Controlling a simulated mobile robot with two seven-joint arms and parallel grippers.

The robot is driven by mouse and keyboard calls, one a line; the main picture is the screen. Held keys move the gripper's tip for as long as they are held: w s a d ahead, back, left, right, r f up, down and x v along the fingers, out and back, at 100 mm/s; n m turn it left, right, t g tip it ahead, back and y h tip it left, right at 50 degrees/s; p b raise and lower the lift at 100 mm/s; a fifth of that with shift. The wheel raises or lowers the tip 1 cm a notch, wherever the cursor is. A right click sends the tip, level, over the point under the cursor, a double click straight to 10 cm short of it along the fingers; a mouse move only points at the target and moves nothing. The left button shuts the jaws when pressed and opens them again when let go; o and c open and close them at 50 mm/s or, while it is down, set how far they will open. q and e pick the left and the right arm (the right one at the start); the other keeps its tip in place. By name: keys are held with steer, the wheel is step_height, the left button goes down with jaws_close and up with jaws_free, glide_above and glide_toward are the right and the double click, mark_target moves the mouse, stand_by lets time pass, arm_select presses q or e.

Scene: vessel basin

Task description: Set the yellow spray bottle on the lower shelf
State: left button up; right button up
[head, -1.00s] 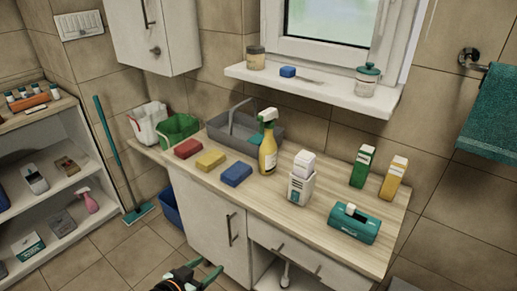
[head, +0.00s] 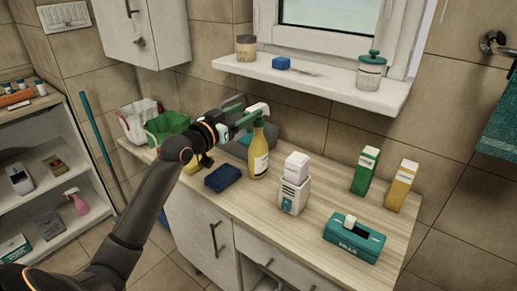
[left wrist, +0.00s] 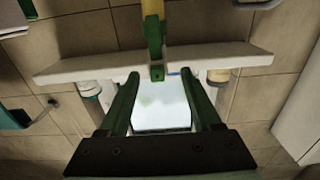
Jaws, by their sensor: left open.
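The yellow spray bottle (head: 259,160) stands upright on the wooden counter (head: 300,232). It has a green neck and a whitish trigger head. My left gripper (head: 243,118) is at the bottle's head, on its left side, with open jaws. In the left wrist view the picture is upside down, and the spray bottle (left wrist: 154,30) shows ahead of the open fingers (left wrist: 160,76). Its green head points in toward the gap between the fingertips; contact cannot be told. The lower shelf (head: 78,230) of the white unit at the left is partly hidden by my arm. My right gripper is out of view.
A blue sponge (head: 223,178) and a white dispenser (head: 294,184) flank the bottle. A grey basin is mostly hidden behind my gripper. The window ledge (head: 320,82) overhangs behind. A pink spray bottle (head: 76,200) and a grey box (head: 48,225) occupy the lower shelf.

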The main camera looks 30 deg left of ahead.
mark_target(258, 105)
arm_select(q)
steer(key=shift+w+d+f+p, duration=0.15)
steer(key=shift+w+d, duration=0.05)
steer(key=shift+w, duration=1.3)
steer(key=shift+w+d+f+p, duration=0.1)
steer(key=shift+w+d+p, duration=0.05)
steer(key=shift+w, duration=1.3)
steer(key=shift+c, duration=0.3)
jaws_close()
